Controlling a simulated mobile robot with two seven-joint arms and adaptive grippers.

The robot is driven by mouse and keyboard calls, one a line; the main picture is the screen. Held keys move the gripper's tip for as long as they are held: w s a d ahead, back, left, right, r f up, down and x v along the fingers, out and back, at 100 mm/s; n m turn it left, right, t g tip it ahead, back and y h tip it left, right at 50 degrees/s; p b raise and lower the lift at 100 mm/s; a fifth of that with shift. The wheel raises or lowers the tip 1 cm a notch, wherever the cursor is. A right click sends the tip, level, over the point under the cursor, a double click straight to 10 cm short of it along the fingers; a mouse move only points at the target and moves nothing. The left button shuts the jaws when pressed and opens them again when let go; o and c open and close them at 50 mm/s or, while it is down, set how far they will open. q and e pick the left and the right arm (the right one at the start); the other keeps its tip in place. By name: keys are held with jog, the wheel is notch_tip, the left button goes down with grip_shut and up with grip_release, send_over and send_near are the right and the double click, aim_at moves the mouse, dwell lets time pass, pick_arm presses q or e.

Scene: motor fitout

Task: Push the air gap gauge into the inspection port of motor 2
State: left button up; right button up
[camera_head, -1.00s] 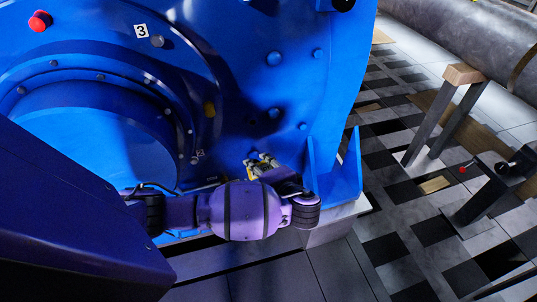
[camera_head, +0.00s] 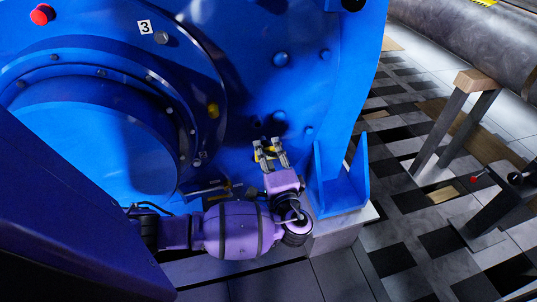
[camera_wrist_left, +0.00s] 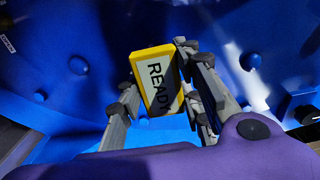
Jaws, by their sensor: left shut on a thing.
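My left gripper (camera_head: 269,145) is shut on a yellow block-shaped gauge (camera_head: 270,152), in front of the lower part of a large blue motor housing (camera_head: 290,85). In the left wrist view the gauge (camera_wrist_left: 157,78) sits between the fingers of the gripper (camera_wrist_left: 163,80), its dark-lettered "READY" face towards the camera. The gauge's far end is hidden. My right gripper is not in view.
A red button (camera_head: 41,15), a plate marked 3 (camera_head: 145,27) and several bolts are on the motor. A blue foot bracket (camera_head: 342,185) stands close right of my gripper. Grey stands (camera_head: 455,120) and a large cylinder (camera_head: 480,35) are at the right, over tiled floor.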

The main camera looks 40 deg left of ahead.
aim_at(263, 139)
pick_arm(q)
jog(key=x, duration=0.4)
jog(key=shift+f+b, duration=0.1)
jog(key=shift+b, duration=0.2)
jog(key=shift+w+a, duration=0.25)
jog(key=shift+a, duration=0.1)
jog(key=shift+w+a, duration=0.1)
jog(key=shift+w, duration=0.05)
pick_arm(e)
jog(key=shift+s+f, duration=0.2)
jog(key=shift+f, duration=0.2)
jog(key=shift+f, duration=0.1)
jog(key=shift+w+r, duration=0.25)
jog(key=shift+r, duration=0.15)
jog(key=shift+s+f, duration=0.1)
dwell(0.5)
pick_arm(q)
jog(key=shift+w+a, duration=0.3)
jog(key=shift+a, duration=0.05)
dwell(0.5)
jog(key=shift+x, duration=1.35)
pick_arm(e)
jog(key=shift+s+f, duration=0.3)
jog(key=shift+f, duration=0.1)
